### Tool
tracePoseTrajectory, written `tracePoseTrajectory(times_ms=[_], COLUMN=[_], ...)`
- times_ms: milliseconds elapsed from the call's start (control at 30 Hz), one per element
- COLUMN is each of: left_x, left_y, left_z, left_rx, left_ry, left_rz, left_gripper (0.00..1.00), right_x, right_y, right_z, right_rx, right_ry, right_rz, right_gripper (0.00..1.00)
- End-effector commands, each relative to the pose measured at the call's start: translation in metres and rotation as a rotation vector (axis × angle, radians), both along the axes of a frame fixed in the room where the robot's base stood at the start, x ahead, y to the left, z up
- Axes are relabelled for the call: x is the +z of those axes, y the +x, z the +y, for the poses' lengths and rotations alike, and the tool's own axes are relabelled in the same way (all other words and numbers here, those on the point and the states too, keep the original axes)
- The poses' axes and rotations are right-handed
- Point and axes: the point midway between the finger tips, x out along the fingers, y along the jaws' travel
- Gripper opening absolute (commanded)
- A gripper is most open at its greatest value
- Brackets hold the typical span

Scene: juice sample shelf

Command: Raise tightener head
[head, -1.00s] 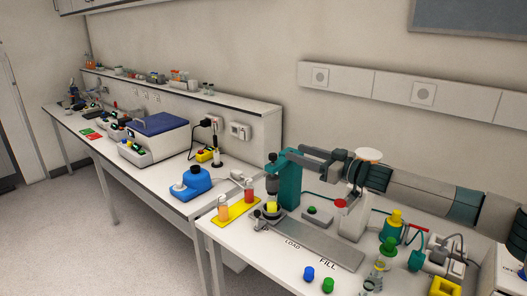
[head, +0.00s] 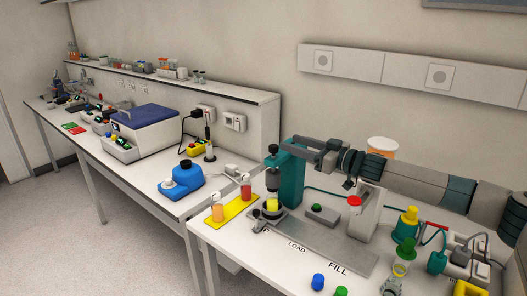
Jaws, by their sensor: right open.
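The teal tightener (head: 290,180) stands on the near bench, with a dark tightener head (head: 272,152) at the end of its top arm. Below the head, with a gap between, a small container with yellow contents (head: 271,205) sits in a holder on the grey track (head: 320,245). My right gripper (head: 300,143) reaches in from the right and is open at the top of the teal column, just right of the head. Whether its fingers touch the tightener cannot be told. My left gripper is not in view.
A yellow tray (head: 232,207) with two small bottles lies left of the tightener. Blue (head: 318,281) and green (head: 341,291) caps lie at the front.

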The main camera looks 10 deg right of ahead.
Motion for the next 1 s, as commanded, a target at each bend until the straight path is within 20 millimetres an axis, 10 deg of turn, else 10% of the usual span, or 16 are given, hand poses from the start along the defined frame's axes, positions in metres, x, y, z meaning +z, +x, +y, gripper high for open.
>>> tracePoseTrajectory(times_ms=[300,1000], left_x=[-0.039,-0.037], left_y=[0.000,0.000], left_z=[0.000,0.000], left_rx=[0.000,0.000], left_ry=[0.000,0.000], left_rz=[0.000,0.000], left_gripper=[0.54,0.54], right_x=[-0.039,-0.039], right_y=[0.000,0.007], right_z=[0.000,0.007], right_rx=[0.000,0.002], right_ry=[0.000,0.001], right_rz=[0.000,0.001], right_gripper=[0.45,0.45])
